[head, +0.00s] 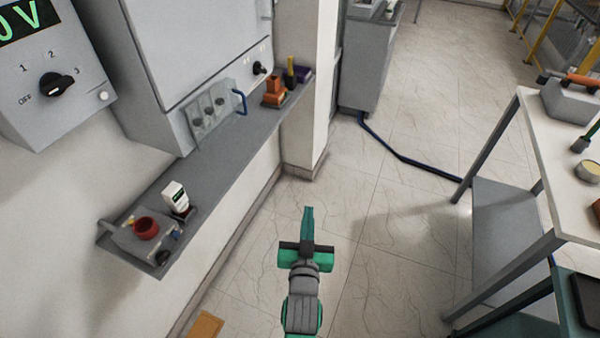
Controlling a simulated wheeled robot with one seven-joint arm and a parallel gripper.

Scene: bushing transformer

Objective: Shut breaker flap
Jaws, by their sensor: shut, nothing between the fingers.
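A clear flap (208,112) with a blue handle (240,102) is on the lower front of the grey cabinet (190,60), just above the wall shelf. Round dark parts show through or behind it. I cannot tell from this view how far the flap stands from the cabinet face. My gripper (307,215), green and black, is in the lower middle of the view. Its fingers are together and empty, over the open floor, to the right of the shelf and well apart from the flap.
The grey shelf (205,163) holds a red ring-shaped part (146,228), a white device (175,196) and orange blocks (273,93). A white wall corner juts out beyond it. A table (560,150) stands at right. A blue cable (400,157) crosses the floor.

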